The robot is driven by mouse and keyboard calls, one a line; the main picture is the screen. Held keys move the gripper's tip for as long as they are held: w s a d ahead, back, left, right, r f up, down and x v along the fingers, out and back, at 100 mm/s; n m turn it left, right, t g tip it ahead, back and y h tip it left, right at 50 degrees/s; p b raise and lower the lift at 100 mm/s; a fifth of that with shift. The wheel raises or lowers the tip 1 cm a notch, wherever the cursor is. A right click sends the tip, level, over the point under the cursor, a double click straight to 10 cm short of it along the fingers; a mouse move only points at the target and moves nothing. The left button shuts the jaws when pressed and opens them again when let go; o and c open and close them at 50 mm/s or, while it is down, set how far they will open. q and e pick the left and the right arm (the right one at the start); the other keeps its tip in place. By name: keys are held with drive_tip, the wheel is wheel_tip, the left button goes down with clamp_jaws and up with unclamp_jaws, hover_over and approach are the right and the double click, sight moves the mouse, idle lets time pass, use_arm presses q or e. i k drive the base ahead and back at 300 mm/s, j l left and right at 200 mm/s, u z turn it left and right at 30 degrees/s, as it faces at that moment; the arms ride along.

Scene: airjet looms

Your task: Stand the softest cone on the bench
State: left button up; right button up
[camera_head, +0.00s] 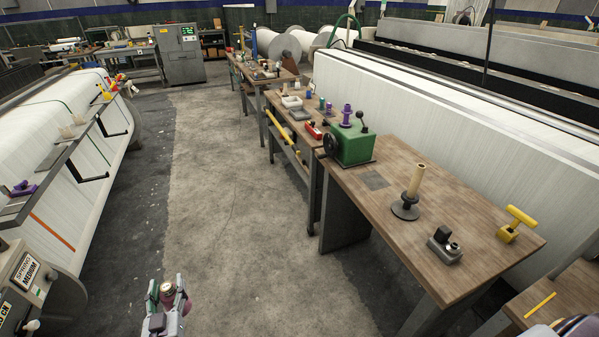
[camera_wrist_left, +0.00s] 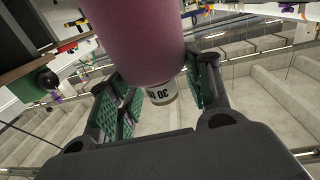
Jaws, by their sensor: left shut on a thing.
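My left gripper (camera_head: 167,292) is low at the bottom of the head view, over the concrete floor and left of the bench. It is shut on a dusky pink cone (camera_wrist_left: 132,38), seen close up in the left wrist view between the green-padded fingers of the gripper (camera_wrist_left: 160,95). A pale end with a dark printed label (camera_wrist_left: 161,91) sticks out of the cone. The wooden bench (camera_head: 385,238) stands at the right, apart from the gripper. Part of what looks like my right gripper shows at the bottom right edge, its fingers unclear.
On the bench are a tan tube on a dark round base (camera_head: 407,207), a small grey device (camera_head: 444,246), a yellow T-handled tool (camera_head: 515,224) and a green machine (camera_head: 352,143). Bare wood lies around them. The aisle floor is clear.

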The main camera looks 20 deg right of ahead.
sight(373, 180)
drive_tip(key=i+j+z, duration=0.15)
drive_tip(key=z, duration=0.3)
drive_tip(key=i+j+z, duration=0.15)
drive_tip(key=z, duration=0.25)
drive_tip(key=i+j+z, duration=0.1)
drive_tip(key=j+z, duration=0.55)
drive_tip(key=z, duration=0.25)
drive_tip(key=j+z, duration=0.3)
drive_tip(key=z, duration=0.15)
